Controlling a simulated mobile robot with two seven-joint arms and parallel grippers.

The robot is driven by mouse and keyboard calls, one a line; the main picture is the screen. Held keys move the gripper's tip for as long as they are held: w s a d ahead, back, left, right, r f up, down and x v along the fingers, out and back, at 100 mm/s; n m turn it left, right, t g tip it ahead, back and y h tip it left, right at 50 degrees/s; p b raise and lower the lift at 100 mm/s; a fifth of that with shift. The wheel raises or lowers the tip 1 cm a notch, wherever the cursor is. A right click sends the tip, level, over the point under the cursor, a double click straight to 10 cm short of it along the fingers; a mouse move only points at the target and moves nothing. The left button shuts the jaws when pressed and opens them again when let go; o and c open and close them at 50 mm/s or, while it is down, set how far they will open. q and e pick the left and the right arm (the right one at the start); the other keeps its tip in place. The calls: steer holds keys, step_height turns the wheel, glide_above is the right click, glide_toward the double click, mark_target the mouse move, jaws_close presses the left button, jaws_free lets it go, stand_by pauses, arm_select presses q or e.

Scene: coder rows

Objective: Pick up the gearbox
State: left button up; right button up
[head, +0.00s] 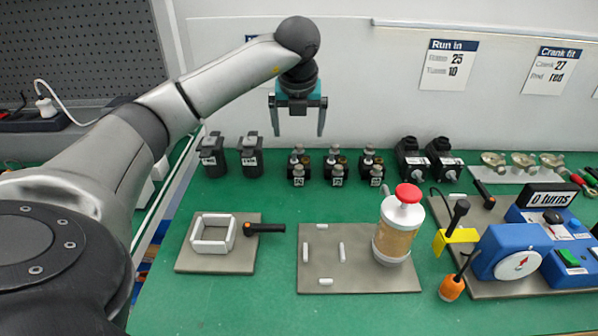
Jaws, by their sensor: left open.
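My left gripper (297,122) is open and empty, fingers pointing down. It is raised over the back of the green table, in front of the white wall. No part is clearly marked as the gearbox. In the picture, the gripper is above the small blocks and touches nothing. My right gripper is out of view.
A central board (340,278) holds white bars and a red-topped jar (398,228). A blue machine (510,250) stands right. The front table edge area is clear.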

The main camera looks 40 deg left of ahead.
arm_select(q)
steer(key=b, duration=0.2)
glide_above(299, 162)
steer(key=s+d, duration=0.2)
step_height(299, 162, down, 8)
steer(key=shift+s+a+r, duration=0.1)
steer(key=shift+r, duration=0.15)
steer(key=shift+b+x, duration=0.75)
steer(key=shift+x, duration=0.6)
steer(key=shift+b+x, duration=0.65)
steer(key=shift+x, duration=0.95)
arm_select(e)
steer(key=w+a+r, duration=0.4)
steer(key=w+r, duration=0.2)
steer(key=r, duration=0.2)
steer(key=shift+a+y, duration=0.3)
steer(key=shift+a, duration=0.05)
arm_select(q)
steer(key=shift+c, duration=0.2)
steer(key=shift+r, duration=0.1)
steer(key=c, duration=1.4)
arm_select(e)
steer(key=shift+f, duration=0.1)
